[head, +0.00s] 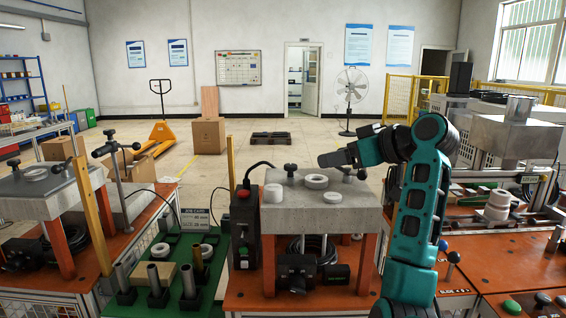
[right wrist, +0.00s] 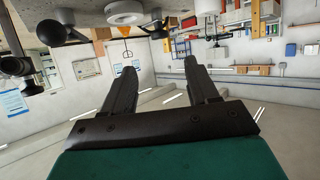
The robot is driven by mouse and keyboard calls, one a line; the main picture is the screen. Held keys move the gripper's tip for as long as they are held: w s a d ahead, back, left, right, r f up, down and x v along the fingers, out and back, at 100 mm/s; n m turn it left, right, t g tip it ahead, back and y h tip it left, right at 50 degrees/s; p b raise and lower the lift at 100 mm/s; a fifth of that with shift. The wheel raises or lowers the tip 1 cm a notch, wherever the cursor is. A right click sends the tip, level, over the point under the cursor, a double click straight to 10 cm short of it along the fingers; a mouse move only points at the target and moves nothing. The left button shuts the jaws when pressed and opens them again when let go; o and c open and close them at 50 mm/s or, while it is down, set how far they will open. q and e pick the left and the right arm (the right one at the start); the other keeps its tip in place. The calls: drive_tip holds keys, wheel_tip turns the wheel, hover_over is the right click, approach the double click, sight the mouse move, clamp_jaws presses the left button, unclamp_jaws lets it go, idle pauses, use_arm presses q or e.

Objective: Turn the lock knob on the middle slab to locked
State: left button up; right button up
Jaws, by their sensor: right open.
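The middle slab (head: 310,215) is a grey block on orange legs, with white rings (head: 316,182) on its top. A black knob (head: 290,168) stands at its back edge. Another dark knob (head: 362,174) is at the right, partly below my arm; I cannot tell which is the lock knob or how it is turned. My right gripper (head: 325,160) is above the slab's back part, pointing left. In the right wrist view its jaws (right wrist: 152,66) are apart and empty. That view appears upside down, with a black knob (right wrist: 60,28) at upper left, clear of the fingers. My left gripper is out of view.
A control box with a red button (head: 243,215) stands at the slab's left side. A green board (head: 178,275) with upright cylinders lies left of it. Another slab (head: 40,190) stands at far left, and a metal block (head: 515,138) at right.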

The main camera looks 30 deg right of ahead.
sight(294, 166)
drive_tip(key=shift+w+a+f, duration=0.15)
drive_tip(key=shift+w+f, duration=0.05)
drive_tip(key=shift+w, duration=0.4)
drive_tip(key=p+x, duration=0.1)
drive_tip(key=x, duration=0.9)
drive_tip(key=shift+w, duration=0.15)
drive_tip(key=shift+w+a+f, duration=0.15)
drive_tip(key=shift+w+f, duration=0.05)
drive_tip(key=shift+w, duration=0.2)
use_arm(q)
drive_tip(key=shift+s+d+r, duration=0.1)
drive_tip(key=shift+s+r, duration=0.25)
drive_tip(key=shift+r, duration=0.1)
use_arm(e)
drive_tip(key=c, duration=1)
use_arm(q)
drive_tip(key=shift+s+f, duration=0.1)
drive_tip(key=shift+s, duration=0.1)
